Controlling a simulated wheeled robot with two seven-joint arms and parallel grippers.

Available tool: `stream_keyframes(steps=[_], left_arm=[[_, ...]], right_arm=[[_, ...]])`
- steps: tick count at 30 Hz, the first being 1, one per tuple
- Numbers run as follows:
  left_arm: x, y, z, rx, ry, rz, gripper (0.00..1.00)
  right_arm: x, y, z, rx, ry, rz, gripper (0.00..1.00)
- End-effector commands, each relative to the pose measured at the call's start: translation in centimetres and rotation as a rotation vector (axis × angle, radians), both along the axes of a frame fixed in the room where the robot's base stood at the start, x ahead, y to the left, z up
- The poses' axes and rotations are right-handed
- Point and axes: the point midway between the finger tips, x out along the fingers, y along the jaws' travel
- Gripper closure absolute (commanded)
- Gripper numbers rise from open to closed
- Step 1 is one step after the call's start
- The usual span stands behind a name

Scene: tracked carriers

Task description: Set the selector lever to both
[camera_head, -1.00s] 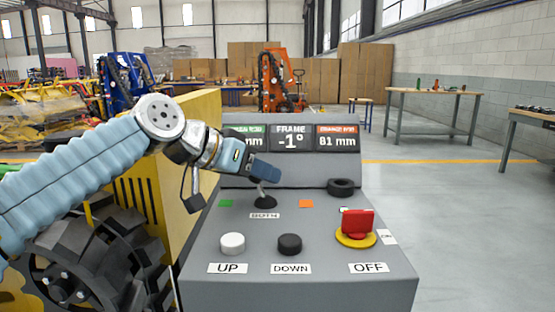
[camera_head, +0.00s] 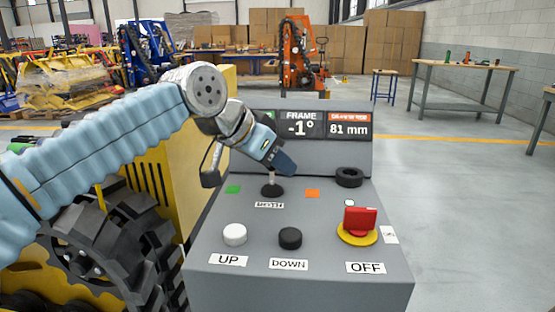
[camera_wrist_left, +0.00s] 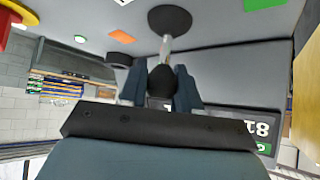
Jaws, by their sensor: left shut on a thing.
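The selector lever stands on the grey control panel (camera_head: 205,262), on a round black base (camera_head: 272,191). Behind its BOTH label (camera_head: 269,205), the lever looks close to upright in the head view. A green mark (camera_head: 233,189) lies left of it and an orange mark (camera_head: 312,193) right. My left gripper (camera_head: 285,163) reaches down over the lever from the left. In the left wrist view its fingers (camera_wrist_left: 160,90) are shut around the lever's dark knob (camera_wrist_left: 162,80), with the pale shaft (camera_wrist_left: 165,48) running to the base. The gripper hides the knob in the head view. My right gripper is out of view.
A white UP button (camera_head: 234,234), a black DOWN button (camera_head: 290,238) and a red OFF switch (camera_head: 360,220) on a yellow ring sit at the panel's front. A black ring (camera_head: 349,177) lies at the back right. Displays read FRAME -1° and 81 mm.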

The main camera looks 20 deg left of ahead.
Motion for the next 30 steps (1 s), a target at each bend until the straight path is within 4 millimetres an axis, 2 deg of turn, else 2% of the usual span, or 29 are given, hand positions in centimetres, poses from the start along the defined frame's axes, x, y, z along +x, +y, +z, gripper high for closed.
stream_keyframes(steps=[1, 2, 6, 17, 20, 30], left_arm=[[0.0, 0.0, 0.0, 0.000, -0.002, -0.001, 1.00], [0.0, 0.0, 0.0, 0.000, -0.002, -0.001, 0.66], [0.0, 0.0, 0.0, 0.000, -0.002, -0.001, 0.47], [-0.4, 0.2, 0.6, -0.001, -0.003, 0.000, 0.47], [-1.3, 0.8, 1.7, -0.002, -0.005, 0.001, 0.47], [-6.4, 3.6, 7.5, -0.002, -0.005, 0.001, 0.47]], right_arm=[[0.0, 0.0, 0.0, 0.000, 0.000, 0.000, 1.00], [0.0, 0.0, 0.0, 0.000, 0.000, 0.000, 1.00], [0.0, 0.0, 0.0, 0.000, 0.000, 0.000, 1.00], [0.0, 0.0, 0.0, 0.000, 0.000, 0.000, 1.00], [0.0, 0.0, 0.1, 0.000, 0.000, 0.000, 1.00], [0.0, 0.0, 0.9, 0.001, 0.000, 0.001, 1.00]])
